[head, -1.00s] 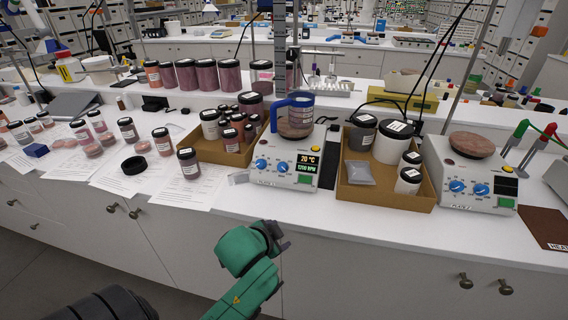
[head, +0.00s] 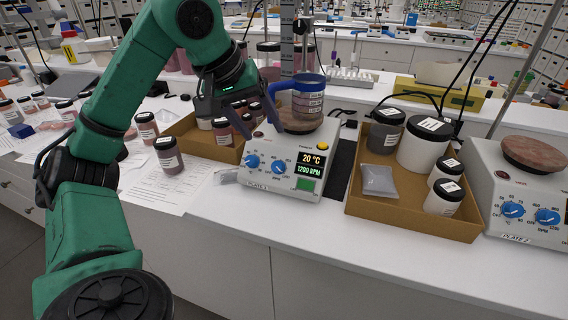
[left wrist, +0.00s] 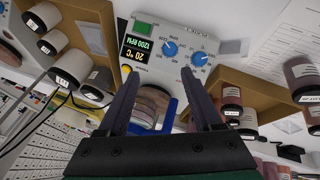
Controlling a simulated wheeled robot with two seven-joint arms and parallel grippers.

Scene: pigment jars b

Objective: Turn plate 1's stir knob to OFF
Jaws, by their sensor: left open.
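Plate 1 (head: 226,175), a white hotplate, stands on the bench with two blue knobs on its front. The right one, beside the display, appears to be the stir knob (head: 278,167); it also shows in the left wrist view (left wrist: 170,48). The display (head: 311,163) reads 20 °C and 1200 RPM. A blue-handled beaker (head: 308,100) sits on the plate's round top. My left gripper (head: 258,128) is open and empty, above and behind the knobs, left of the beaker. In the left wrist view its fingers (left wrist: 159,75) point toward the panel, apart from the knobs. My right gripper is out of view.
A cardboard tray of small jars (head: 205,150) stands left of plate 1. Another tray (head: 402,208) with jars and a grey packet is to its right. Plate 2 (head: 515,238) is at the far right.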

